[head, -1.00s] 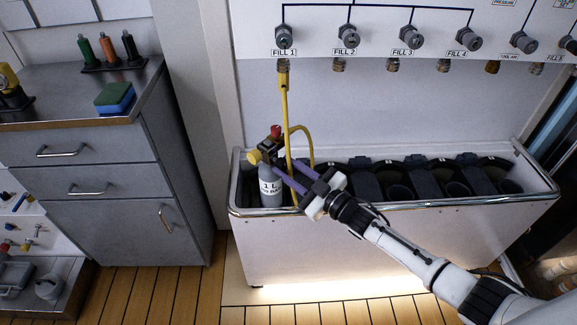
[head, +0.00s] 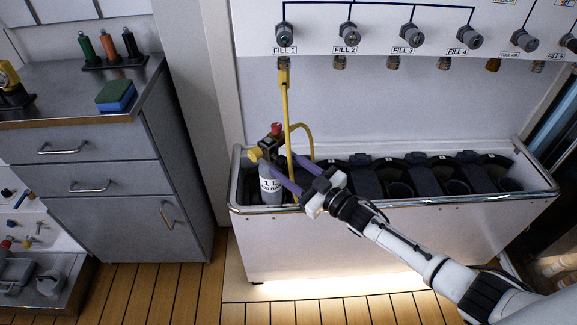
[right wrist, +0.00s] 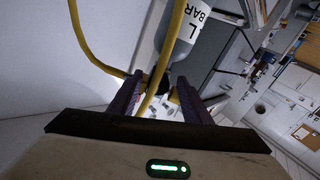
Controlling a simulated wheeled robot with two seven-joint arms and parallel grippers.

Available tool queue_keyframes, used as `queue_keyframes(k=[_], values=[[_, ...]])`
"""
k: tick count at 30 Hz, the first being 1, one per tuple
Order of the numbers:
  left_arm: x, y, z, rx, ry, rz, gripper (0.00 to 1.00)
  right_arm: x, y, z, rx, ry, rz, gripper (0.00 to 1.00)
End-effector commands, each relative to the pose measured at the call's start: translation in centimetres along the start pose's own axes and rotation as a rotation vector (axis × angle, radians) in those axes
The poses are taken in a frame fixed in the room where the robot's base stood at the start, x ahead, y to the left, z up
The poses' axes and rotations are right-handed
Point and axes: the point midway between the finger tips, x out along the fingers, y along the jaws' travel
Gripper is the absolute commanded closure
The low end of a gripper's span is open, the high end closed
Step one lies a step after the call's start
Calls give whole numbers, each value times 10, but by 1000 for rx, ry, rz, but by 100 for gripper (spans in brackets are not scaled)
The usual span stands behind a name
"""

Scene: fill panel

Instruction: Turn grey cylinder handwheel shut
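The grey cylinder (head: 270,190) stands upright at the left end of the trough, with lettering on its side. Its valve (head: 268,146) has a yellow knob (head: 254,155) on the left and a red knob (head: 276,128) on top. I cannot tell for sure which is the handwheel. My right gripper (head: 282,166) reaches in from the right, its purple fingers spread around the valve area. In the right wrist view the fingers (right wrist: 158,92) stand apart, with yellow and dark valve parts between their tips. Contact is unclear. My left gripper is out of view.
A yellow hose (head: 285,105) runs from the FILL 1 outlet down to the valve, close to my fingers. The trough (head: 370,204) has a raised metal rim and several dark holders to the right. A grey cabinet (head: 110,180) stands at the left.

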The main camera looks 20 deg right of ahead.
Motion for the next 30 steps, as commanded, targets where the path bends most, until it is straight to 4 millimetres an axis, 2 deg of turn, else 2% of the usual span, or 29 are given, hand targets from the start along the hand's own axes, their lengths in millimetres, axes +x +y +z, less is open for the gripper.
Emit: queue_keyframes(k=[7,10,22,27,30], values=[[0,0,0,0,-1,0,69,-1,1,0,-2,0,1,56],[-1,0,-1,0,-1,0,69,-8,1,0,-2,-2,2,56],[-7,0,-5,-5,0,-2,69,-81,0,0,-2,-4,-1,56],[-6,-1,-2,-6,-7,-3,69,-99,0,0,0,-1,0,56],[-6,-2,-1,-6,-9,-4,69,-103,0,0,-1,0,0,56]])
